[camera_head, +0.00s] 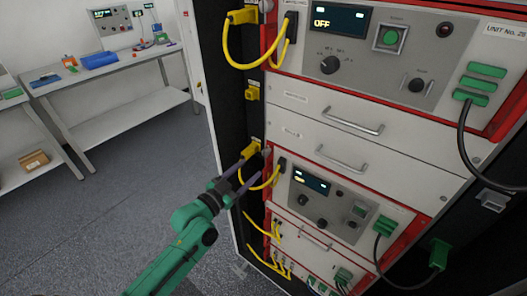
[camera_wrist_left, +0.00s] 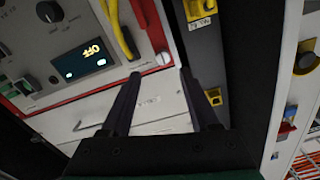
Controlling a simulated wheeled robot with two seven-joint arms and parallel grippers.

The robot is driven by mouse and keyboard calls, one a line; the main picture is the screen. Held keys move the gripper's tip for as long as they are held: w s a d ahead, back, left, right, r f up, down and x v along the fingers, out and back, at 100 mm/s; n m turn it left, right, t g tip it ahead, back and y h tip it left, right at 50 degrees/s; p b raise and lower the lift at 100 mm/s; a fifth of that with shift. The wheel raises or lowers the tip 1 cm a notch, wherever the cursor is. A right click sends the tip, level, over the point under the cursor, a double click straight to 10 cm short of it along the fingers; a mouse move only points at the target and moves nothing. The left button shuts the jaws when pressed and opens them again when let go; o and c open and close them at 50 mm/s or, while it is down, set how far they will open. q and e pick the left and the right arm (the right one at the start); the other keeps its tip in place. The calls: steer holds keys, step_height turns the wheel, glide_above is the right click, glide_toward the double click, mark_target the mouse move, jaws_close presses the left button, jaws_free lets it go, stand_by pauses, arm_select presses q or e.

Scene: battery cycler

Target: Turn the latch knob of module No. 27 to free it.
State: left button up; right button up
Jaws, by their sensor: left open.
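A red-framed module with a lit display reading OFF (camera_head: 312,180) sits in the rack below the drawers; I cannot read its number. A module with an OFF display (camera_wrist_left: 84,60) fills the upper left of the left wrist view, turned over. A small round pale latch knob (camera_wrist_left: 163,58) sits at the corner of its red frame. My left gripper (camera_head: 257,156) is open at the module's upper left corner. In the left wrist view its two dark fingers (camera_wrist_left: 159,76) stand apart, with the knob just beyond and between their tips. Contact cannot be told. My right gripper is out of view.
Yellow cables (camera_head: 262,186) hang from plugs beside the rack's left edge, close to the fingers. An upper module (camera_head: 340,50) and drawers with handles (camera_head: 352,124) are above. A white bench (camera_head: 120,55) stands at the left, with open floor between.

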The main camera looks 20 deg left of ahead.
mark_target(264, 154)
arm_select(q)
steer(key=w, duration=0.4)
steer(key=shift+d+r+p, duration=0.35)
steer(key=shift+d+p, duration=0.05)
steer(key=x, duration=0.4)
steer(key=shift+w+d+f, duration=0.1)
steer(key=shift+d+f, duration=0.1)
steer(key=shift+f, duration=0.05)
steer(key=shift+w+d, duration=0.15)
steer(key=shift+w, duration=0.1)
steer(key=shift+s, duration=0.2)
steer(key=c, duration=0.4)
jaws_close()
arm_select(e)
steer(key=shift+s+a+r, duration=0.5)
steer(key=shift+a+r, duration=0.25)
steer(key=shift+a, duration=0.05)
